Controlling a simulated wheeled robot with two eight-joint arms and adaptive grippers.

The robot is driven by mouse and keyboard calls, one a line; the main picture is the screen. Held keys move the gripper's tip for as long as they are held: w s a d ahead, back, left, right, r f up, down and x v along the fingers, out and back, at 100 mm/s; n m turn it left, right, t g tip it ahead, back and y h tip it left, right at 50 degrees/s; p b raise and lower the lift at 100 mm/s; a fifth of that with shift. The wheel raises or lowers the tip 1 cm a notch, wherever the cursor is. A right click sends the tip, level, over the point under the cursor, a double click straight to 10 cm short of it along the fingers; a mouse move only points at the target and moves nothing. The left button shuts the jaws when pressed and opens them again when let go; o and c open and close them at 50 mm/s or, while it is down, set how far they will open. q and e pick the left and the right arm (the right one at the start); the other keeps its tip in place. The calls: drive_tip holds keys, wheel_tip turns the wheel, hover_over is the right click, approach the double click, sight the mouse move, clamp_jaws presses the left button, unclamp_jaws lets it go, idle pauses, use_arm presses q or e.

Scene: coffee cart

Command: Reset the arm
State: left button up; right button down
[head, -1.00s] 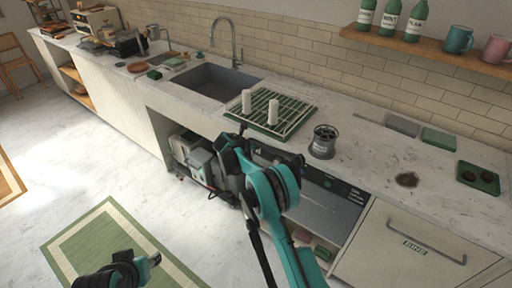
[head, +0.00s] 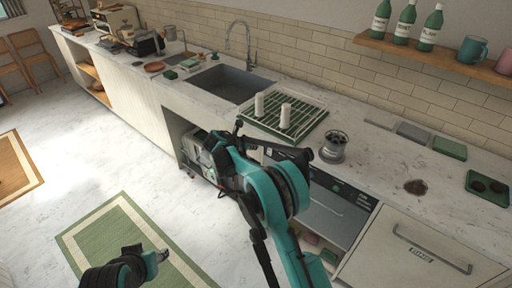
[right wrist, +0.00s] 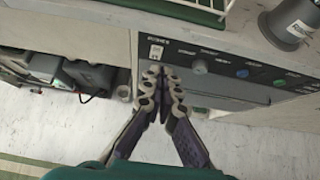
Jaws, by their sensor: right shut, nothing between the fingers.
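My right arm reaches up the middle of the head view, its dark gripper end in front of the counter, below the green drying rack (head: 286,116). In the right wrist view my right gripper (right wrist: 162,72) has its fingertips together with nothing between them. The tips appear in front of the left end of the machine's dark control panel (right wrist: 215,65), near a small white switch. I cannot tell whether they touch it. My left gripper (head: 160,255) shows at the lower left over the green rug; its jaw state is unclear.
A metal cup (head: 333,147) stands on the counter (head: 380,170) right of the rack, which bears white cylinders. A sink (head: 222,84) lies behind left. A brown spill (head: 415,187) and a green tray (head: 490,187) are at right. Floor is open at left.

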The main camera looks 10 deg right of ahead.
idle(0.4)
drive_tip(key=s+d+r+m+y, duration=0.1)
drive_tip(key=s+r+m+y, duration=0.1)
drive_tip(key=s+r+m, duration=0.7)
drive_tip(key=s+d+r+m+y, duration=0.2)
drive_tip(key=s+r+m, duration=0.2)
drive_tip(key=s, duration=0.9)
drive_tip(key=s+a+f+m+y, duration=0.1)
drive_tip(key=s+f+m+y, duration=0.1)
drive_tip(key=s+m, duration=0.4)
drive_tip(key=s+a+f+m+y, duration=0.2)
drive_tip(key=s+m, duration=0.4)
drive_tip(key=s, duration=0.9)
drive_tip(key=shift+f+m+t, duration=0.2)
drive_tip(key=shift+m+t, duration=0.1)
drive_tip(key=shift+t, duration=0.1)
drive_tip(key=shift+s, duration=0.1)
